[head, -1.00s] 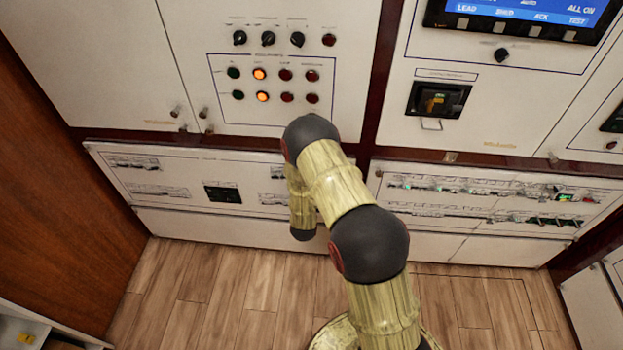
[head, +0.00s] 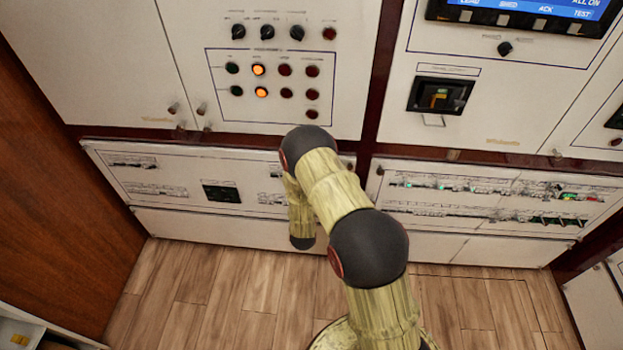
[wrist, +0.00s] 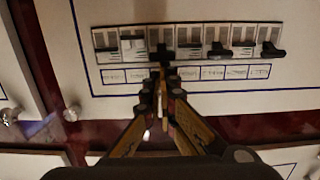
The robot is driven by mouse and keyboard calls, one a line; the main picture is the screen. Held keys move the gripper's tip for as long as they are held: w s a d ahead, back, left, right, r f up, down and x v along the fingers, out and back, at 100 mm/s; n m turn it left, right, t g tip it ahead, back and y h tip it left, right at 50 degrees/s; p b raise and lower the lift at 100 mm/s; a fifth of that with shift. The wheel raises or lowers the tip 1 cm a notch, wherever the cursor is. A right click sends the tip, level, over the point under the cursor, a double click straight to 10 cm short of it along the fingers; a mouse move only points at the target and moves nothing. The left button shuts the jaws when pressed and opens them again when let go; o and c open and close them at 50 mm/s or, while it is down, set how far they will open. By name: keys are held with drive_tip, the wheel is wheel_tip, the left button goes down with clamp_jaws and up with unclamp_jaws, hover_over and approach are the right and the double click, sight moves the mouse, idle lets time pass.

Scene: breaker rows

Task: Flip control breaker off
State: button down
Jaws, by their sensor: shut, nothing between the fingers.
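In the wrist view, a row of several breakers (wrist: 190,40) runs across a white panel, with a small label under each. The label text is too blurred to read, so I cannot tell which one is the control breaker. Some breakers have dark levers that stand out, such as one right of the middle (wrist: 218,48) and one at the right end (wrist: 271,50). My gripper (wrist: 162,74) is shut and empty. Its tips are just below a dark-levered breaker (wrist: 160,52), third from the left, and overlap its label; I cannot tell whether they touch. In the head view my arm hides the gripper.
In the head view, a panel with knobs and lit orange buttons (head: 260,92) is above left. Lower panels (head: 500,200) carry more breaker rows. Round latches (wrist: 72,113) protrude. The wooden floor (head: 215,285) is clear.

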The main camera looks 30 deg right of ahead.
drive_tip(key=shift+s+a+f+b, duration=0.15)
drive_tip(key=shift+s+f+b, duration=0.2)
drive_tip(key=shift+b, duration=0.35)
drive_tip(key=shift+s+a+f+b, duration=0.15)
drive_tip(key=shift+s+f+b, duration=0.05)
drive_tip(key=shift+f+b, duration=0.3)
drive_tip(key=shift+s+a+f+b, duration=0.15)
drive_tip(key=shift+f+b, duration=0.2)
drive_tip(key=shift+b, duration=0.1)
drive_tip(key=shift+f, duration=0.15)
